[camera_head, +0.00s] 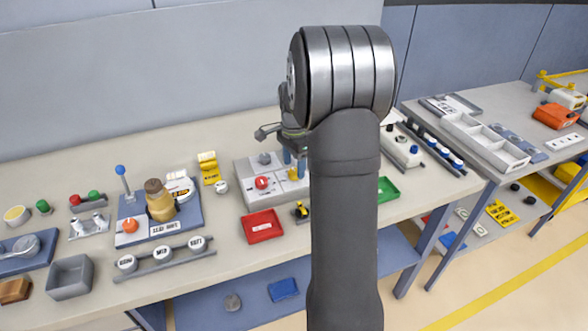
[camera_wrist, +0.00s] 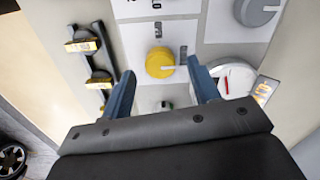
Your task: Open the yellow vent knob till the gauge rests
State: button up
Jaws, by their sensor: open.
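The yellow vent knob (camera_wrist: 160,63) sits on a light panel in the wrist view, with a pale pointer mark at its right side. It also shows in the head view (camera_head: 293,174), partly beside my arm. My gripper (camera_wrist: 162,80) is open, its two blue fingers apart on either side below the knob in the picture, not visibly touching it. A round white gauge (camera_wrist: 234,78) with a red mark lies right of the knob, partly covered by the right finger. My arm hides part of the panel in the head view.
A grey knob (camera_wrist: 257,11) is at the panel's upper right, and a red knob (camera_head: 263,183) shows in the head view. A red tray (camera_head: 263,227) and a green tray (camera_head: 388,189) lie near the panel. A bottle (camera_head: 159,200) stands on a blue base to the left.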

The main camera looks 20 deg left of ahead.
jog(key=shift+f, duration=1.15)
jog(key=c, duration=1)
